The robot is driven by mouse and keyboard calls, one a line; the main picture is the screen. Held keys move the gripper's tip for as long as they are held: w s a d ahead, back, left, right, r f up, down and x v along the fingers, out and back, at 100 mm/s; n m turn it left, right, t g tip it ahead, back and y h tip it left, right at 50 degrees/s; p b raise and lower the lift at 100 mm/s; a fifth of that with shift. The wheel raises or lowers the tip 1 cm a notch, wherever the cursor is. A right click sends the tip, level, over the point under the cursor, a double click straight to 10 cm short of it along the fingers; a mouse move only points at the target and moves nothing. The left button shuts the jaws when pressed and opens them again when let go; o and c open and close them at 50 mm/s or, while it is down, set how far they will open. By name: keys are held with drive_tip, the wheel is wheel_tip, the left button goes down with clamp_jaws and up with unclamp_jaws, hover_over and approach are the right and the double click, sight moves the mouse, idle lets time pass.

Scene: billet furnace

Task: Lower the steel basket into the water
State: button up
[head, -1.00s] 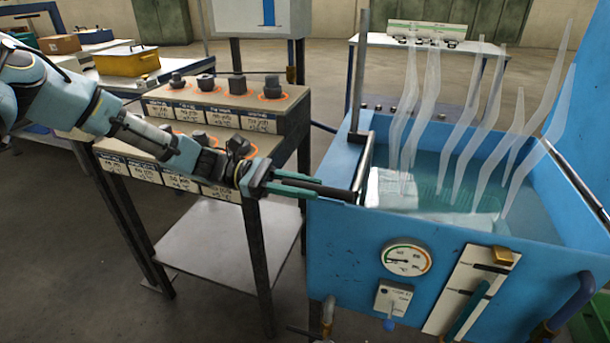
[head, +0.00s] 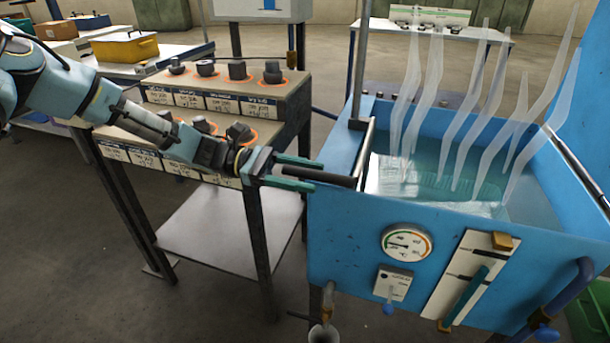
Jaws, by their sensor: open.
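The blue quench tank (head: 350,235) stands at the right, filled with greenish water (head: 520,200). The steel basket is hard to make out; a paler, ribbed shape (head: 420,185) shows under the water and may be it. A dark lever handle (head: 325,177) sticks out left from the tank's left rim and joins a dark bar running along that rim. My gripper (head: 302,173) is open, its two green fingers apart, one above and one below the handle's left part. Gaps show between fingers and handle.
Steam (head: 475,110) rises over the water. A stepped rack (head: 225,95) with several dark steel pieces stands left, under my arm. The tank front has a dial gauge (head: 407,243) and a switch box (head: 393,284). A yellow box (head: 125,47) sits on a bench behind.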

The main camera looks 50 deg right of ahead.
drive_tip(key=b+v, duration=0.1)
drive_tip(key=v, duration=0.9)
drive_tip(key=shift+b, duration=0.3)
drive_tip(key=shift+w+a, duration=0.2)
drive_tip(key=shift+w, duration=0.15)
